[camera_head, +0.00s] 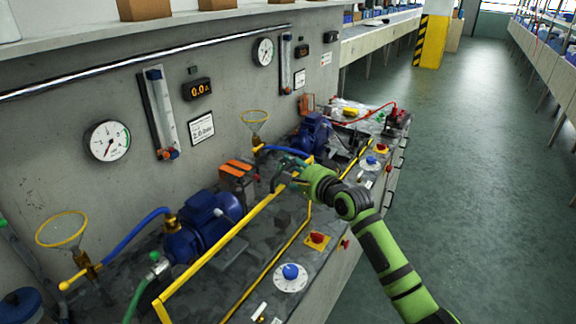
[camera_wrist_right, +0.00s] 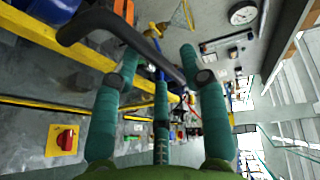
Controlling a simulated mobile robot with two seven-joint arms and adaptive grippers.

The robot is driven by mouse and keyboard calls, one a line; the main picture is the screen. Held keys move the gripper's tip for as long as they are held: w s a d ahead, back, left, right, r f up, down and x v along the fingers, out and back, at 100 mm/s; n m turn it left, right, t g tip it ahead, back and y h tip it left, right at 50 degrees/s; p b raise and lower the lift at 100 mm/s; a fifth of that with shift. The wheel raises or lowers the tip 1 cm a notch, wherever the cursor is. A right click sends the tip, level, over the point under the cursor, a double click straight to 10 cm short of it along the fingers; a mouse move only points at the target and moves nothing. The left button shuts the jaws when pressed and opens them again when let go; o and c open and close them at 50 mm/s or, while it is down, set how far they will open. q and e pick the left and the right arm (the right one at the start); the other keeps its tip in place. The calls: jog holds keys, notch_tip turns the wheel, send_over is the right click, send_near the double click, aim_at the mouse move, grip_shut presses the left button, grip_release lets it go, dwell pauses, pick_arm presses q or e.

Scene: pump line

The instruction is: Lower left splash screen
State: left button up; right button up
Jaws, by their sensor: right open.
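The left splash screen (camera_head: 222,244) is a clear panel in a yellow frame, raised in front of the left blue pump (camera_head: 200,228). Its frame also crosses the upper left of the right wrist view (camera_wrist_right: 60,55). A dark bent handle (camera_wrist_right: 105,20) is by the frame's far end. My right gripper (camera_head: 287,171) is at that end, with its teal fingers spread. In the right wrist view the handle reaches across between the open fingers (camera_wrist_right: 160,62); I cannot tell whether they touch it. My left gripper is not in view.
A red knob on a yellow plate (camera_head: 317,239) and a blue dial (camera_head: 290,272) sit on the bench front. A second blue pump (camera_head: 314,130) stands farther along. Gauges and flow tubes hang on the grey wall. The floor at right is clear.

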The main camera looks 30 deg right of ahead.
aim_at(289, 238)
jog(key=shift+x, duration=1.1)
grip_shut()
jog(key=shift+f, duration=0.1)
notch_tip(289, 238, down, 26)
jog(key=b, duration=1.8)
jog(key=shift+f, duration=0.15)
jog(key=shift+s, duration=0.1)
jog(key=shift+f, duration=0.15)
